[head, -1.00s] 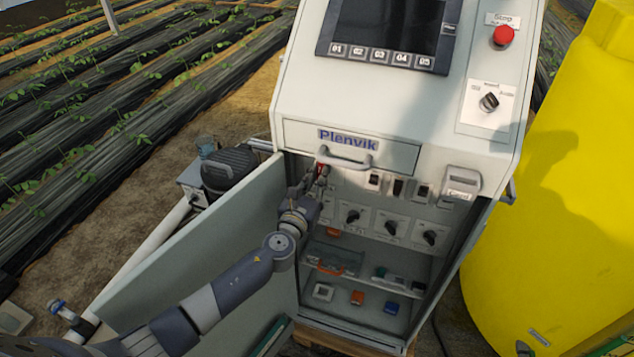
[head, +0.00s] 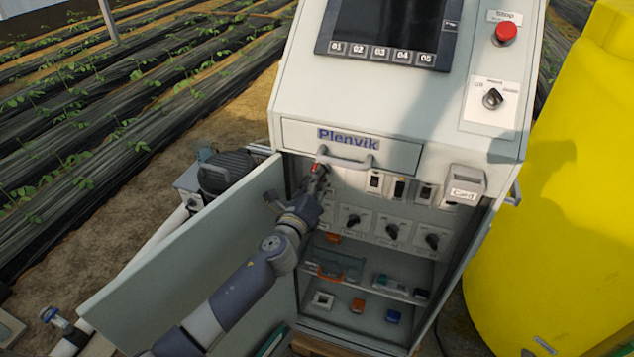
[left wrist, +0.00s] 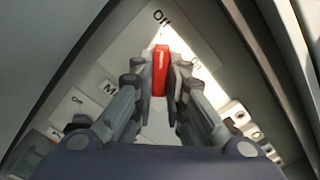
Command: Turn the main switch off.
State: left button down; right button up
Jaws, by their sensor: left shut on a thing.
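The main switch's red handle (head: 315,168) is at the upper left inside the open cabinet, just under the drawer. In the left wrist view the red handle (left wrist: 160,68) stands upright in the picture, its tip towards the "Off" label at the top. The "On" label is to the upper right of the handle. My left gripper (head: 318,177) is shut on the handle, with one finger on each side in the left wrist view (left wrist: 160,85). The gripper hides the handle's lower part. My right gripper is not in view.
The open cabinet door (head: 185,260) stands left of my left arm. The drawer's pull handle (head: 346,161) is just above the gripper. Black rotary knobs (head: 392,231) and small breakers (head: 399,185) are to the right. A yellow tank (head: 560,200) stands right of the cabinet.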

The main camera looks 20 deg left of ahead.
pick_arm(q)
jog(key=shift+n, duration=0.3)
dwell(0.4)
jog(key=c, duration=1.6)
grip_release()
jog(key=s, duration=1.2)
jog(key=shift+a, duration=0.2)
jog(key=s+a+f+n+g, duration=0.2)
jog(key=s+f+n+g, duration=0.15)
jog(key=f, duration=0.85)
jog(key=s+a+f+n+g+y, duration=0.15)
jog(key=s+f+n, duration=0.25)
jog(key=f, duration=0.7)
jog(key=s+a+f+n+g, duration=0.1)
jog(key=s+f+n+g, duration=0.25)
jog(key=f, duration=0.85)
jog(key=s+f+n+g, duration=0.4)
jog(key=s+f+n, duration=0.2)
jog(key=s+f, duration=0.8)
jog(key=s+f+n+g, duration=0.2)
jog(key=s+f+n, duration=0.1)
jog(key=s, duration=0.8)
jog(key=s+d+f+n+g, duration=0.1)
jog(key=s+f+n, duration=0.3)
jog(key=s, duration=0.7)
jog(key=shift+s+d+n+g+h, duration=0.25)
jog(key=shift+n+g+h, duration=0.2)
jog(key=shift+g, duration=0.3)
